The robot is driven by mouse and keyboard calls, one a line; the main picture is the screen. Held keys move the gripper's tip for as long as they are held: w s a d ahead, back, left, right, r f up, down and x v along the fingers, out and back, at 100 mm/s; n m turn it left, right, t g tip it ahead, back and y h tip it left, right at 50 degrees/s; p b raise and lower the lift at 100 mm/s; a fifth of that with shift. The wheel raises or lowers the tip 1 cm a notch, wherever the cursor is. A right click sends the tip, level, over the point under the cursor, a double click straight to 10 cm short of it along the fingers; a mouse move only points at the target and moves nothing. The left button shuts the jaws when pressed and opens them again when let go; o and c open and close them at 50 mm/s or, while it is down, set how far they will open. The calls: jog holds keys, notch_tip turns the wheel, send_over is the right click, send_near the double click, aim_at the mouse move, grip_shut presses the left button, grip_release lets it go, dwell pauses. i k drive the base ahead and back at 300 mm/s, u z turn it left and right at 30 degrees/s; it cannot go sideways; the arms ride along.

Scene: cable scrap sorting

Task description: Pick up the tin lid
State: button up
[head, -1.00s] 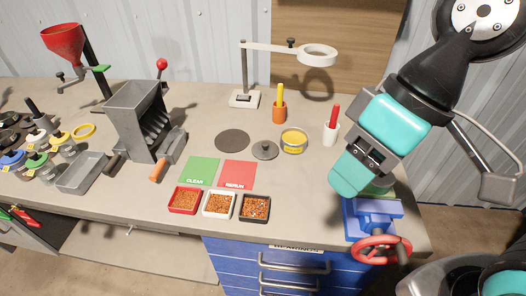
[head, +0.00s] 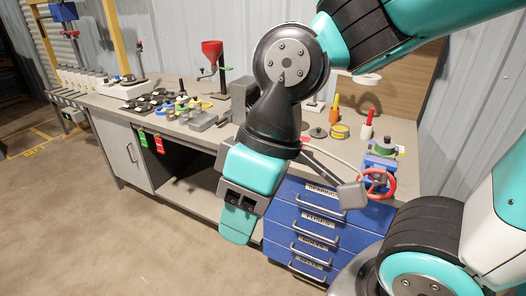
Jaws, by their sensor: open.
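The tin lid (head: 319,132) is a small grey disc with a knob on top. It lies on the bench top beside a yellow tin (head: 340,131), in the right half of the head view. My gripper (head: 238,224) is open and points down in front of the bench, left of the blue drawers. It is well apart from the lid, lower and to the left in the picture. My arm hides part of the bench top left of the lid.
A blue vise (head: 380,160) with a red wheel (head: 376,184) is at the bench's right end. Blue drawers (head: 318,225) are below. The floor at left is clear.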

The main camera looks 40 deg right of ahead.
aim_at(317, 133)
jog(key=u, duration=0.55)
jog(key=i, duration=1.4)
jog(key=z, duration=0.9)
jog(key=i, duration=0.75)
jog(key=z, duration=1.3)
jog(key=i, duration=0.5)
jog(key=z, duration=0.45)
